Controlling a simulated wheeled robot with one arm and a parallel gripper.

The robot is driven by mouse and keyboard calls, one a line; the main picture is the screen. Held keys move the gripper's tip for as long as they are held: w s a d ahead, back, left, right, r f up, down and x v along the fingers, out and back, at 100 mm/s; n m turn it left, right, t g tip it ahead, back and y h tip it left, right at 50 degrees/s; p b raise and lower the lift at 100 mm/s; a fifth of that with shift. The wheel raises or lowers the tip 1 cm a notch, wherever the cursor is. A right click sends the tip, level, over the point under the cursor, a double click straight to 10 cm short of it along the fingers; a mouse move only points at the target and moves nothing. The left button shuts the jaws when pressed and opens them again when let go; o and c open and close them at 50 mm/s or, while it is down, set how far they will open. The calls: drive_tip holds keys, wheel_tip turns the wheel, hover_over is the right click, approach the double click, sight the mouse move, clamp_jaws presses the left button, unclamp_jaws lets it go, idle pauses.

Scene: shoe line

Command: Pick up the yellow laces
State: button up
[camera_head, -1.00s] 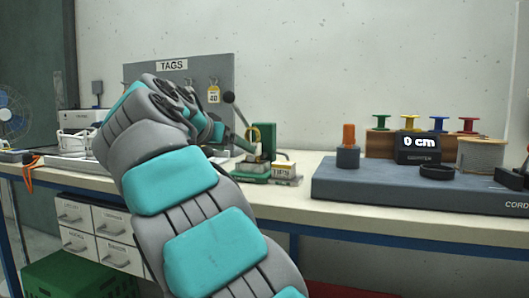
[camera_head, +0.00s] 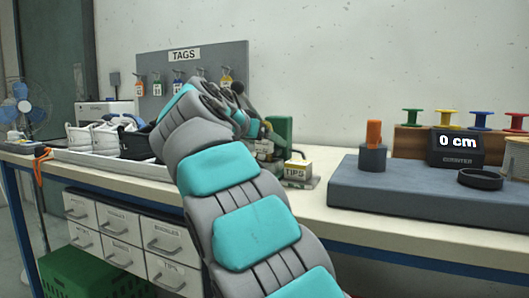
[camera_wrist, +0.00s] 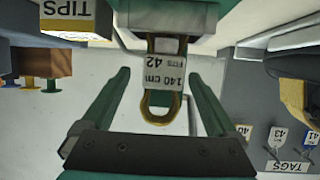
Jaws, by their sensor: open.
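The yellow laces (camera_wrist: 158,106) hang as a loop with a white tag (camera_wrist: 164,73) reading 140 cm, fits 42, in the upside-down wrist view. My gripper (camera_wrist: 157,84) is open, one green finger on each side of the laces and tag, with visible gaps on both sides. The laces' upper part is at a green press-like fixture (camera_wrist: 165,17); how they are held there is unclear. In the head view my arm largely hides the gripper and laces.
A yellow-and-white TIPS box (camera_head: 298,171) stands close to the fixture; it also shows in the wrist view (camera_wrist: 68,16). The TAGS board (camera_head: 205,70) is behind. A tray of shoes (camera_head: 80,157) is left, and the grey cord station (camera_head: 400,195) is right.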

sight(270, 142)
drive_tip(key=x, duration=0.3)
drive_tip(key=shift+w+f, duration=0.15)
drive_tip(key=shift+w, duration=0.1)
clamp_jaws()
idle(0.5)
